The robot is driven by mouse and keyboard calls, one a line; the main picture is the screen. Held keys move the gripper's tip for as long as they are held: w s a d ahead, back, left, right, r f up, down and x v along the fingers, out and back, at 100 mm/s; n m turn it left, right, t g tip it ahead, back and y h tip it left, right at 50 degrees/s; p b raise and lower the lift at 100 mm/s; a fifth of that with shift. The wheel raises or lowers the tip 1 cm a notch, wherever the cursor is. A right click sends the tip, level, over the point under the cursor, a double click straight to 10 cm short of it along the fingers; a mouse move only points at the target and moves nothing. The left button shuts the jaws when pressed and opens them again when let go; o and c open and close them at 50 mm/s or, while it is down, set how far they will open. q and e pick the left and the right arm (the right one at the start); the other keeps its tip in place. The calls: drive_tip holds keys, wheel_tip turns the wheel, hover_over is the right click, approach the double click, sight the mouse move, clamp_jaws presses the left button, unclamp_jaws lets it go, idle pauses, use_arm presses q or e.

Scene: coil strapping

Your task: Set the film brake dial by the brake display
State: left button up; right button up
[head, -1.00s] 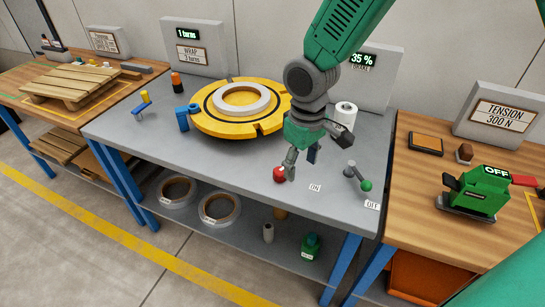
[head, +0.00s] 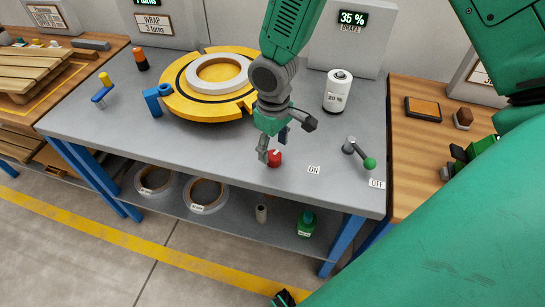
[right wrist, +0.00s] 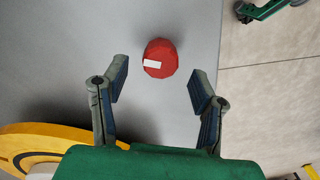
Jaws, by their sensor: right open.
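The film brake dial is a red knob (head: 275,158) with a white mark, near the front of the grey table. In the right wrist view the knob (right wrist: 160,58) lies beyond the fingertips, between their lines, its white mark left of centre. The brake display (head: 352,19) reads 35 % on a grey panel at the back. My right gripper (head: 272,149) is open just above the knob, pointing down; it also shows in the right wrist view (right wrist: 158,84), with nothing between its fingers.
A green-tipped lever (head: 360,154) stands right of the knob, near ON and OFF labels. Behind are a white 20 N cylinder (head: 338,92) and a yellow turntable (head: 178,100) carrying a pale ring (head: 192,77). A blue block (head: 151,101) stands at its left edge.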

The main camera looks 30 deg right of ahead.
sight(274, 154)
wheel_tip(274, 154, down, 3)
drive_tip(key=shift+s+d+r, duration=0.1)
drive_tip(key=shift+f, duration=0.55)
drive_tip(key=c, duration=1.1)
drive_tip(key=shift+r, duration=0.1)
